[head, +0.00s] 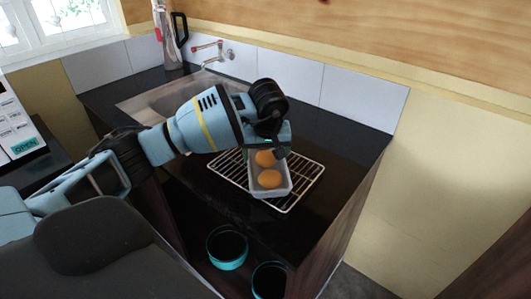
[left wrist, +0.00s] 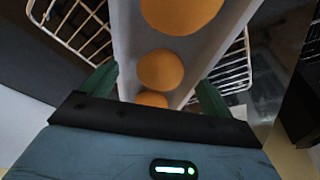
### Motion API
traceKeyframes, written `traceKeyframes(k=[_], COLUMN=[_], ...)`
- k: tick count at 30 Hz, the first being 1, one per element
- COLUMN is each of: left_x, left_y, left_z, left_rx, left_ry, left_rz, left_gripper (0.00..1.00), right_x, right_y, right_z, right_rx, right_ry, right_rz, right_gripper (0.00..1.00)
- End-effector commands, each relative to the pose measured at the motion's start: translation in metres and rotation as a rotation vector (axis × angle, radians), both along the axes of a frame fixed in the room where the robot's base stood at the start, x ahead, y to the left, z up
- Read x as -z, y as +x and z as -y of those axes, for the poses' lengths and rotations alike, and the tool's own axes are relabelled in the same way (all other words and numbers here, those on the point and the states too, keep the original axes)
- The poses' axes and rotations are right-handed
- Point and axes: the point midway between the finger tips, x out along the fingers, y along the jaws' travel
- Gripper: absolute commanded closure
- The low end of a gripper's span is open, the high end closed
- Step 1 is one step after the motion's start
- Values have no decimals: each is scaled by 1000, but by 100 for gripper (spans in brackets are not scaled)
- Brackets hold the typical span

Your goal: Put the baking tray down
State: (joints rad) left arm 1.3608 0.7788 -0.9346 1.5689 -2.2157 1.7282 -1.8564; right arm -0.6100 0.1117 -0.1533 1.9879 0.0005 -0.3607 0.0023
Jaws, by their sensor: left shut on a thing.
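The baking tray (head: 271,193) is a narrow grey tray with round orange-brown buns (head: 270,178) in it. It is over the wire rack (head: 308,172) on the black counter; I cannot tell whether it touches the rack. My left gripper (head: 268,143) is shut on the far end of the tray and hides that end. In the left wrist view the green fingers (left wrist: 156,92) are on either side of the tray (left wrist: 208,45), with buns (left wrist: 160,69) between its walls. My right gripper is not in view.
A sink (head: 150,100) is set in the counter behind my left arm, with a tap (head: 215,56) and a bottle-like item (head: 167,35) near the wall. Two teal-rimmed dark bowls (head: 227,247) stand lower, in front. The counter's right part (head: 345,150) is clear.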

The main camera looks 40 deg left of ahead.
Motion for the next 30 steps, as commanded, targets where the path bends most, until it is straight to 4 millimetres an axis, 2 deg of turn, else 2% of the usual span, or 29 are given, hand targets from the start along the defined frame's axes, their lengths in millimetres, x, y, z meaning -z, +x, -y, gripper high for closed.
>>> traceKeyframes(k=[5,6,9,16,20,30], left_x=[3,4,3,2,-8,-70], left_y=[0,0,0,0,-1,-14], left_z=[0,0,0,0,1,12], left_rx=[-1,-1,-1,-1,-1,1], left_ry=[0,1,1,0,0,0], left_rz=[1,0,0,0,2,4], left_gripper=[42,10,0,0,0,0], right_x=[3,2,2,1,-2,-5], right_y=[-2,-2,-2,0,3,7], right_z=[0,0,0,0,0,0], right_rx=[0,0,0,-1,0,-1], right_ry=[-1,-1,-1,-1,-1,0], right_rz=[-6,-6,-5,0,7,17], right_gripper=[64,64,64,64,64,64])
